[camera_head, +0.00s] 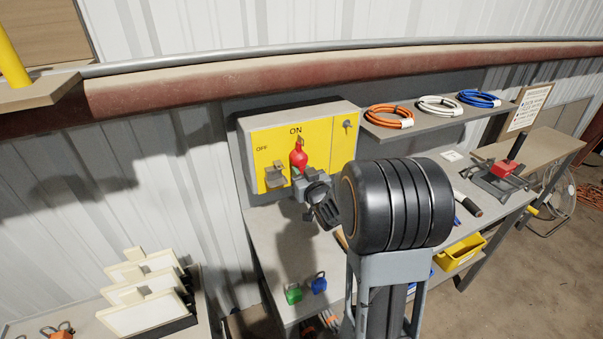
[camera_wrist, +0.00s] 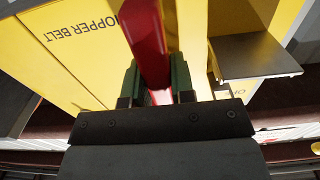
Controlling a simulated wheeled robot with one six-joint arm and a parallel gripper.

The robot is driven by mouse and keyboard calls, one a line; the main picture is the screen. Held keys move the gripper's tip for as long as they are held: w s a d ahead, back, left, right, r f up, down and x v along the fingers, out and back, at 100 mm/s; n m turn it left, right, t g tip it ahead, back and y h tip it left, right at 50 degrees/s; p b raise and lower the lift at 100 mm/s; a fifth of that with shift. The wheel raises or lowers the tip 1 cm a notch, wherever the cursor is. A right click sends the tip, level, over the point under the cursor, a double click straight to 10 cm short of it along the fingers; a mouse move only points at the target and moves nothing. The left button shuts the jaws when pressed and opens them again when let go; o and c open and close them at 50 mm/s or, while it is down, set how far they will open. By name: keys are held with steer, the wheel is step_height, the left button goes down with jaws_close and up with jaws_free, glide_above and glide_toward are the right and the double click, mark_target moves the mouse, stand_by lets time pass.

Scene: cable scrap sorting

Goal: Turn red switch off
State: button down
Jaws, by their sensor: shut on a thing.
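The red switch (camera_head: 298,155) sits on the yellow front of a control box (camera_head: 345,142) on the wall. Its handle points up toward the printed ON; OFF is printed to the left. My gripper (camera_head: 299,174) is at the lower part of the handle. In the wrist view the red handle (camera_wrist: 148,40) runs between the green finger pads of my gripper (camera_wrist: 156,82), which is shut on it. The handle's lower end is partly hidden by the fingers. A metal hasp bracket (camera_head: 275,176) juts out at the left of the switch; it also shows in the wrist view (camera_wrist: 257,58).
A shelf (camera_head: 440,122) with orange, white and blue cable coils is right of the box. Below, the workbench (camera_head: 275,235) holds a green padlock (camera_head: 293,293) and a blue padlock (camera_head: 319,283). A yellow bin (camera_head: 460,253) is lower right.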

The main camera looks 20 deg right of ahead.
mark_target(309, 152)
steer(key=shift+f, duration=0.1)
steer(key=shift+d+f+n+b, duration=0.2)
steer(key=shift+n+b, duration=0.3)
steer(key=shift+b, duration=0.6)
steer(key=shift+d+r+n+b, duration=0.6)
steer(key=shift+r+n+b, duration=0.15)
steer(key=shift+n+b, duration=1.9)
steer(key=shift+d+r+n+b, duration=0.7)
steer(key=shift+n+b, duration=1.5)
steer(key=shift+n, duration=0.8)
steer(key=shift+d+r+n+b, duration=0.5)
steer(key=shift+r+n+b, duration=0.35)
steer(key=shift+n+b, duration=1.8)
steer(key=shift+r+n, duration=0.1)
steer(key=shift+n, duration=0.2)
steer(key=c, duration=1)
jaws_free()
steer(key=shift+o, duration=0.2)
steer(key=shift+s, duration=0.1)
steer(key=s+p, duration=0.1)
steer(key=s, duration=1.2)
steer(key=shift+s+p, duration=0.3)
steer(key=shift+p, duration=0.1)
